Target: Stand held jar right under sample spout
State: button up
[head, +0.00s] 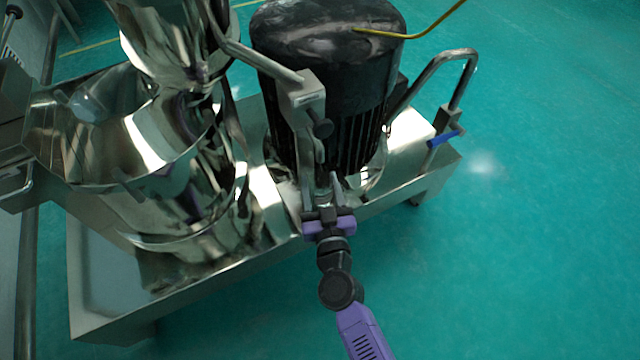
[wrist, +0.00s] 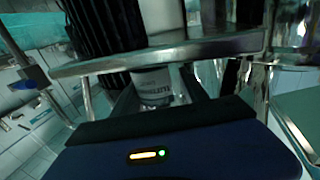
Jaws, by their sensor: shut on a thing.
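My gripper (head: 322,190) is in front of the machine, beside the black motor. It is shut on a small pale jar (head: 322,181), mostly hidden by the fingers in the head view. In the wrist view the jar (wrist: 154,88) shows a light label with dark print, between the fingers. A metal pipe spout (head: 302,95) with a dark knob comes down from the upper left and ends close above my gripper. I cannot tell whether the jar is centred under its mouth, or whether it touches the steel bench (head: 215,272).
The black motor (head: 325,80) stands close behind the gripper, with a yellow cable on top. The shiny sieve vessel (head: 165,165) fills the left. A bent pipe with a blue handle (head: 446,137) stands at right. The green floor (head: 540,220) is clear at right.

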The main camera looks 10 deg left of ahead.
jog(key=o, duration=1.4)
jog(key=shift+c, duration=0.2)
jog(key=shift+r, duration=0.1)
jog(key=p+v, duration=0.3)
jog(key=v, duration=0.9)
jog(key=s+d+h, duration=0.1)
jog(key=s+d, duration=0.6)
jog(key=d, duration=0.1)
jog(key=s+d+r+m+g+h, duration=0.1)
jog(key=s+d+r+h, duration=0.1)
jog(key=s+d+r, duration=0.5)
jog(key=s+d+r+m+g+h, duration=0.1)
jog(key=s+d+r, duration=0.5)
jog(key=s, duration=0.8)
jog(key=shift+s+d+r+m+g+h, duration=0.3)
jog(key=shift+s+d+r+m+h, duration=0.1)
jog(key=shift+m+h, duration=0.15)
